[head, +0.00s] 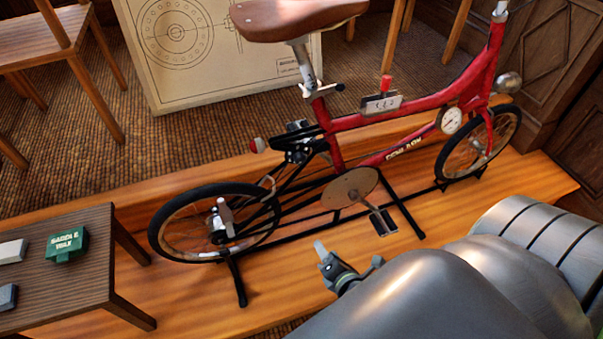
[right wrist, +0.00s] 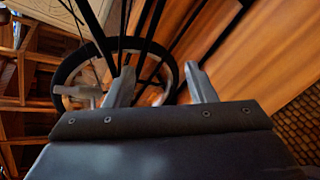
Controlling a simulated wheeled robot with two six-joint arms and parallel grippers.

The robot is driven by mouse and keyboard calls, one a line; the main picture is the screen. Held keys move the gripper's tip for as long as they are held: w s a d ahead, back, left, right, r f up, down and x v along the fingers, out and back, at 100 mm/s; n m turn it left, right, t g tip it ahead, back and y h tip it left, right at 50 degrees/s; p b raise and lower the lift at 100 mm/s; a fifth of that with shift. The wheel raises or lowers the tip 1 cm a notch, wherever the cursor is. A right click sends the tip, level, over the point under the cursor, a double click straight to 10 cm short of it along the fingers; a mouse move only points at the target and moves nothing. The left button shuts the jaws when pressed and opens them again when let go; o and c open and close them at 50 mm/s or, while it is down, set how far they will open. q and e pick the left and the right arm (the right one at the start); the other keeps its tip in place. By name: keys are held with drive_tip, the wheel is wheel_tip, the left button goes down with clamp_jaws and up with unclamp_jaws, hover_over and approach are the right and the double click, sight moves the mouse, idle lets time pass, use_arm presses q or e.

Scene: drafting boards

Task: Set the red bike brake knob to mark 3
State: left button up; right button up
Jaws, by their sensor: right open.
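The red bike (head: 345,120) stands upright on a black stand. A small red knob (head: 386,83) sticks up from a metal plate (head: 381,104) on its top tube; the plate carries small marks too fine to read surely, so the setting is unclear. My right gripper (head: 348,262) is open and empty, low in front of the pedal and well apart from the knob. In the right wrist view its two fingers (right wrist: 160,78) are spread, with the spoked wheel (right wrist: 68,75) beyond them; the knob does not show there. My left gripper is not in view.
A low dark table (head: 75,280) at the left holds a green block (head: 66,244) and grey pieces. A drawing board (head: 215,50) stands behind the bike. The pedal (head: 383,222) and the stand's feet stick out toward my right gripper. The wooden platform (head: 300,290) has bare room in front.

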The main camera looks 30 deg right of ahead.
sight(301, 161)
wheel_tip(301, 161, up, 15)
drive_tip(key=w+n+t+h+b, duration=0.1)
drive_tip(key=n+t+b, duration=0.35)
drive_tip(key=n, duration=0.55)
use_arm(q)
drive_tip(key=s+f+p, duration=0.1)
drive_tip(key=p, duration=0.1)
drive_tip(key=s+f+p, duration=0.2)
drive_tip(key=p, duration=0.1)
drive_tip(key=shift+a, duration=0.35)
use_arm(e)
drive_tip(key=x, duration=1.2)
drive_tip(key=r+x, duration=0.1)
drive_tip(key=x, duration=0.4)
drive_tip(key=shift+w+d, duration=0.2)
drive_tip(key=shift+w, duration=0.2)
drive_tip(key=shift+c, duration=0.2)
drive_tip(key=c, duration=0.9)
